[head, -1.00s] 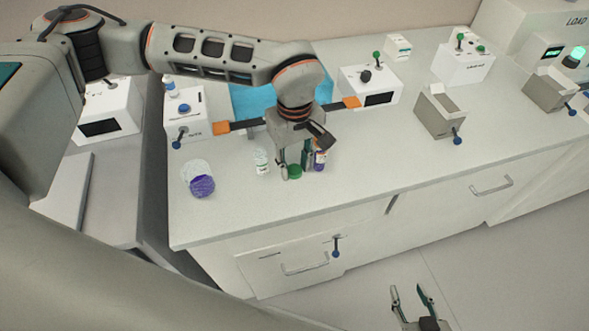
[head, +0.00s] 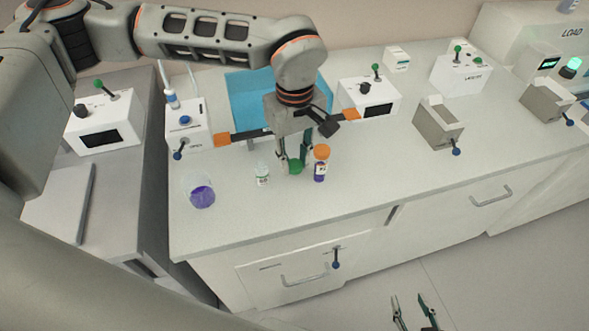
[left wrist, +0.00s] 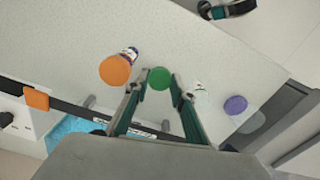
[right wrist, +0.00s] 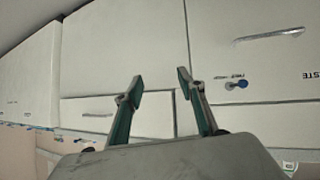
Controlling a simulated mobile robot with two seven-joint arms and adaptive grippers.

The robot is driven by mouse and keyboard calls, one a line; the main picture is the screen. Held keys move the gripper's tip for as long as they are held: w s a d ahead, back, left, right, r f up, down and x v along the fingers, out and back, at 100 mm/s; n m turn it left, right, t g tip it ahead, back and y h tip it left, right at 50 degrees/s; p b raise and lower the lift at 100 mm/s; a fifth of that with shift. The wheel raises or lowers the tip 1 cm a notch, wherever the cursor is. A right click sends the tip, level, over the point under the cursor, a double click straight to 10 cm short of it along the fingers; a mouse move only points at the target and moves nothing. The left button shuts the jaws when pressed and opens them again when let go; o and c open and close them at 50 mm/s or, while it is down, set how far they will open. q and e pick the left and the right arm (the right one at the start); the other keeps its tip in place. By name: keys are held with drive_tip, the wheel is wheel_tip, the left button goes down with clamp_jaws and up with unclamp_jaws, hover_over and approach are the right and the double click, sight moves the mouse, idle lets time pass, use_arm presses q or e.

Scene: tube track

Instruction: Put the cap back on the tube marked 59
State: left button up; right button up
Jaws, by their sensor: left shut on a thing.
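My left gripper (head: 294,169) is shut on a round green cap (left wrist: 160,78), which shows between its fingertips over the bench. In the head view the green cap (head: 296,166) is partly covered by the fingers. A purple tube (head: 320,172) with an orange cap (head: 322,152) stands just right of the gripper. Tube numbers are too small to read. My right gripper (head: 415,304) is open and empty, low in front of the cabinets.
Behind are a blue box (head: 245,98), a white device with a lever (head: 370,98) and a grey open-topped holder (head: 438,124). The bench front (head: 300,208) is clear.

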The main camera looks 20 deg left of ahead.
sight(295, 164)
use_arm(q)
wheel_tip(295, 164, up, 14)
drive_tip(key=shift+p, duration=0.35)
use_arm(e)
drive_tip(key=shift+s+a, duration=0.1)
drive_tip(key=shift+s, duration=0.15)
drive_tip(key=shift+o, duration=0.3)
drive_tip(key=shift+r, duration=0.15)
